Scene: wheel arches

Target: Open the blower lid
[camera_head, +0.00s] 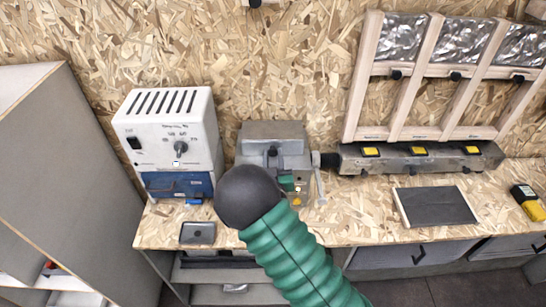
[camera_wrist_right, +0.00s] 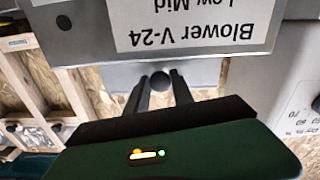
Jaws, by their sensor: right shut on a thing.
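The blower is a grey metal box (camera_head: 272,132) on the bench, right of the white control unit. A small dark knob (camera_head: 272,150) shows on its front. In the right wrist view the blower's label (camera_wrist_right: 195,30) reads "Blower V-24" upside down. There the two dark fingers of my right gripper (camera_wrist_right: 160,93) are closed around a round black knob (camera_wrist_right: 160,79). In the head view my green right arm and its black joint hide the fingers and the blower's lower front. The lid looks closed. My left gripper is not in view.
The white control unit (camera_head: 168,130) stands close on the left. A grey bar with yellow labels (camera_head: 420,158) lies to the right under a wooden frame (camera_head: 412,132). A dark tablet (camera_head: 197,233), a black panel (camera_head: 436,206) and a yellow meter (camera_head: 527,203) lie on the bench.

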